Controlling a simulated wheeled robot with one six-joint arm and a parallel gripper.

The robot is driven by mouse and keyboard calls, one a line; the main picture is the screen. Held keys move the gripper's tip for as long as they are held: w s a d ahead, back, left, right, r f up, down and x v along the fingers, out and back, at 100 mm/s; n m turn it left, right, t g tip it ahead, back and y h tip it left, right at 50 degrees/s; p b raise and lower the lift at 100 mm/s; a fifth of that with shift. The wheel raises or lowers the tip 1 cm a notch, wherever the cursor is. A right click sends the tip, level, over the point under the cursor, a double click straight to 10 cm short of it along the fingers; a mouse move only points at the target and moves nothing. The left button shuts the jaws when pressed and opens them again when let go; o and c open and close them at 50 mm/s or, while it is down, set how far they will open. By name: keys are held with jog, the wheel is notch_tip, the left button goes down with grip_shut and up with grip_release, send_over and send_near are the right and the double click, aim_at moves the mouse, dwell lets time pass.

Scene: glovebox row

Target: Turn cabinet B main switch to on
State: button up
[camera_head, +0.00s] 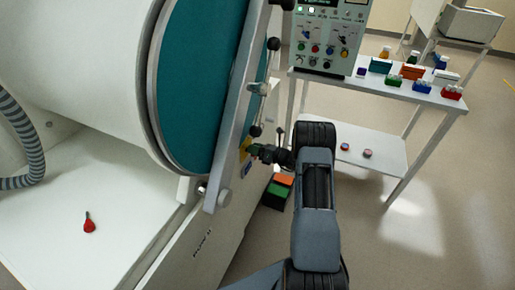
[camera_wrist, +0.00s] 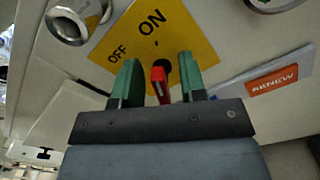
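The main switch shows in the wrist view as a red handle (camera_wrist: 159,82) on a yellow plate (camera_wrist: 183,30) marked OFF and ON. My gripper (camera_wrist: 160,80) has its two green fingers on either side of the red handle, with a gap visible on each side. It is open, and the fingertips are close to the plate. I cannot tell which mark the handle points to. In the head view my gripper (camera_head: 256,150) reaches left to the yellow plate (camera_head: 245,151) on the cabinet side. The handle is hidden there. No cabinet letter is readable.
A round teal door (camera_head: 203,80) with a metal bar (camera_head: 238,105) stands just left of the gripper. Green and orange boxes (camera_head: 279,190) sit below it. A white cart (camera_head: 420,95) with small coloured items and a control panel (camera_head: 327,38) stand behind. Floor at right is clear.

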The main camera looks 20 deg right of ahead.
jog(key=v, duration=1.4)
jog(key=shift+w, duration=0.1)
dwell(0.4)
